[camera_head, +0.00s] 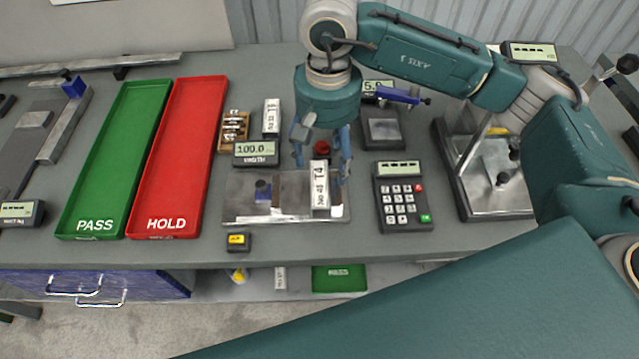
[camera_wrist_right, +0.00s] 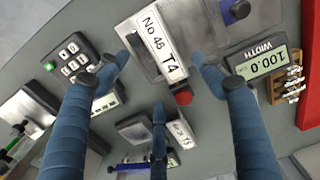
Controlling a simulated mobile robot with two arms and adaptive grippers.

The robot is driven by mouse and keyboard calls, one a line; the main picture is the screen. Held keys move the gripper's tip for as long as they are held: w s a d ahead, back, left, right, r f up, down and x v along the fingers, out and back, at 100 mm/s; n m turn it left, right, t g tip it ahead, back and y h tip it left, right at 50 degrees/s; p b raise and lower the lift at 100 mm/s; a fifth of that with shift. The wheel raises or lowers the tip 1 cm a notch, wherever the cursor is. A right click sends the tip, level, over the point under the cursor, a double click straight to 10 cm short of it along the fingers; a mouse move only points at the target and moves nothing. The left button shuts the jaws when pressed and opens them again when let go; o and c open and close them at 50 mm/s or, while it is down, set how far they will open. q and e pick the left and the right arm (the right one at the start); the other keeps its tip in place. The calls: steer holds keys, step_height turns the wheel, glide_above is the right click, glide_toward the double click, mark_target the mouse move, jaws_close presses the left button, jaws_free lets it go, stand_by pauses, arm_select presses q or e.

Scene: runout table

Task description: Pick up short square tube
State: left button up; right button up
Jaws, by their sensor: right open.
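A short pale square tube (camera_head: 320,186) with a white label reading "No 46 T4" sits on the metal plate of a width gauge (camera_head: 288,209), towards its right end. It also shows in the right wrist view (camera_wrist_right: 160,40), between my fingers and beyond their tips. My right gripper (camera_head: 322,168) points down just over the tube, its blue fingers spread and empty; the fingers also show in the wrist view (camera_wrist_right: 160,78). Whether a fingertip touches the tube cannot be told. My left gripper is not in view.
A display reading 100.0 (camera_head: 256,154), a red knob (camera_head: 322,150) and another labelled piece (camera_head: 271,117) are close by. A keypad (camera_head: 403,196) and small scale (camera_head: 382,129) stand right. Green PASS (camera_head: 112,160) and red HOLD (camera_head: 180,158) trays lie left, empty.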

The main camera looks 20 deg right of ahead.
mark_target(324, 180)
steer(key=f+p, duration=0.2)
steer(key=f, duration=0.3)
steer(key=shift+s+a+p, duration=0.3)
steer(key=shift+s+p, duration=0.05)
steer(key=shift+p, duration=0.05)
steer(key=shift+f, duration=0.3)
steer(key=c, duration=1.5)
steer(key=shift+w+r, duration=0.1)
